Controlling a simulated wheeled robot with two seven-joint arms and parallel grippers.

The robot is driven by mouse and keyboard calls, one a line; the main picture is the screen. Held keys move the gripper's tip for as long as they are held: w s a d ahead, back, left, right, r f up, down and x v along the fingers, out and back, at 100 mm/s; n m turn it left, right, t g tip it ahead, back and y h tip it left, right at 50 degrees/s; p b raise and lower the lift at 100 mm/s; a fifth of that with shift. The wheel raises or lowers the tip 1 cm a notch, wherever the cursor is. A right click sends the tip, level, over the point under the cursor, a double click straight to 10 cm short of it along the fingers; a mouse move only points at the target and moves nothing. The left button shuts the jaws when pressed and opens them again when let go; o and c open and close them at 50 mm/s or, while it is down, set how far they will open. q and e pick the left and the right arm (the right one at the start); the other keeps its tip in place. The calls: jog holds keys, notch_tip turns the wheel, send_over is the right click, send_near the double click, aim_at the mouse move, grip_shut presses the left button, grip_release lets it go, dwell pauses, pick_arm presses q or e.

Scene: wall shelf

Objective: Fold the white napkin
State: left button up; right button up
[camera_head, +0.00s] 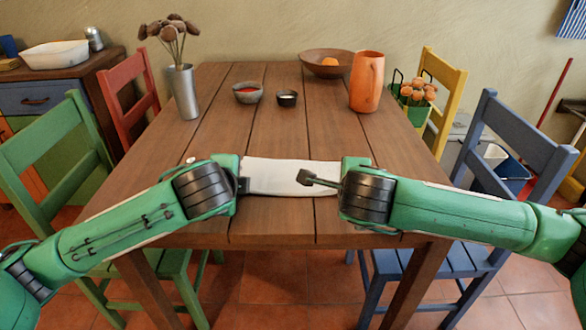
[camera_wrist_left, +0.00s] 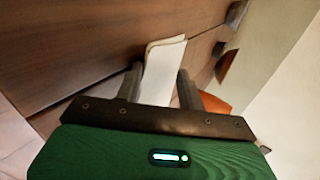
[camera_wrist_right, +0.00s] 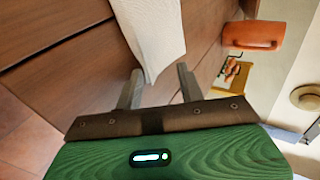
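The white napkin (camera_head: 275,178) lies on the wooden table near its front edge, as a narrow strip between my two grippers. My left gripper (camera_head: 243,185) is at the napkin's left end. In the left wrist view its two fingers (camera_wrist_left: 160,85) stand apart, with the napkin (camera_wrist_left: 163,65) between them; the napkin shows a doubled edge there. My right gripper (camera_head: 318,181) is over the napkin's right part. In the right wrist view its fingers (camera_wrist_right: 160,85) are apart, with the napkin's end (camera_wrist_right: 155,40) reaching between them. I cannot tell whether either gripper touches the cloth.
The wooden table (camera_head: 230,110) is clear just behind the napkin. Farther back stand a vase (camera_head: 184,92), a small red-filled bowl (camera_head: 248,93), a dark cup (camera_head: 287,98), an orange pitcher (camera_head: 367,82) and a brown bowl (camera_head: 327,64). Chairs stand on both sides.

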pick_arm(q)
jog(key=s+r, duration=0.6)
jog(key=r, duration=0.3)
pick_arm(e)
jog(key=s+r, duration=0.6)
jog(key=r, duration=0.3)
